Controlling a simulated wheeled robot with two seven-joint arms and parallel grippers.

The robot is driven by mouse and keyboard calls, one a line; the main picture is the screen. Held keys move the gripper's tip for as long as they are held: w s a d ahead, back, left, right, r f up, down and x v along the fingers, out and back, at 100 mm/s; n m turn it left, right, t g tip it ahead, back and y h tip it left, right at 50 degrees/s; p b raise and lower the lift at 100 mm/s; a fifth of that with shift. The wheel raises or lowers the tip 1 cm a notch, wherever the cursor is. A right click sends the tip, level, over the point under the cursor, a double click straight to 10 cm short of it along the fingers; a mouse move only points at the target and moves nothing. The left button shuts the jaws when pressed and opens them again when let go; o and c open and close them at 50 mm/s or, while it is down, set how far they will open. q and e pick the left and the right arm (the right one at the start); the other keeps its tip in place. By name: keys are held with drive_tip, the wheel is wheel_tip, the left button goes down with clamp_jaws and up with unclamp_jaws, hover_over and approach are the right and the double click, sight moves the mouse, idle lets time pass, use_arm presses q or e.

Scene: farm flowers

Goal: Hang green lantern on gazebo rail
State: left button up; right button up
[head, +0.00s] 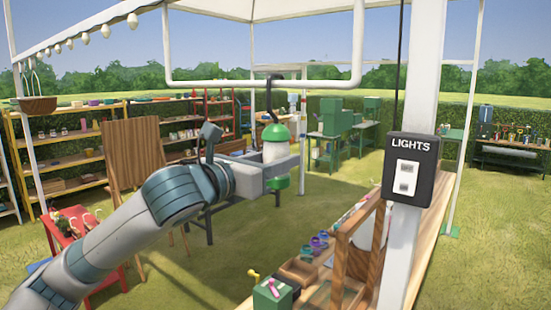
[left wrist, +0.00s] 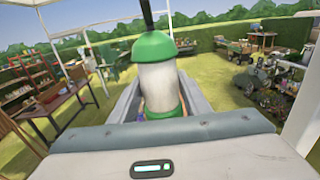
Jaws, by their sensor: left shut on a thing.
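The green lantern (head: 276,150) has a green cap, a pale body, a green base and a dark hook on top. My left gripper (head: 275,165) is shut around its pale body and holds it upright in the air. The white gazebo rail (head: 265,84) is a hanging bar just above the lantern. In the head view the hook's top overlaps the rail's height; I cannot tell if they touch. In the left wrist view the lantern (left wrist: 157,75) stands between the jaws, its hook cut off by the top edge. My right gripper is out of view.
A white post (head: 415,150) with a black LIGHTS switch box (head: 411,168) stands at the right. A wooden bench (head: 335,285) with small items lies below it. Yellow shelves (head: 62,165) and a wooden board (head: 133,150) stand at the left. Air around the lantern is clear.

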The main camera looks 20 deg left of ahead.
use_arm(q)
drive_tip(key=shift+f, duration=0.35)
idle(1.1)
drive_tip(key=o, duration=1.3)
drive_tip(key=shift+o, duration=0.2)
drive_tip(key=shift+s, duration=0.15)
drive_tip(key=f+b+v, duration=0.1)
drive_tip(key=b+v, duration=0.9)
drive_tip(key=v, duration=0.3)
drive_tip(key=shift+s+a, duration=0.15)
drive_tip(key=shift+s, duration=0.2)
idle(2.2)
drive_tip(key=shift+f, duration=0.2)
idle(0.3)
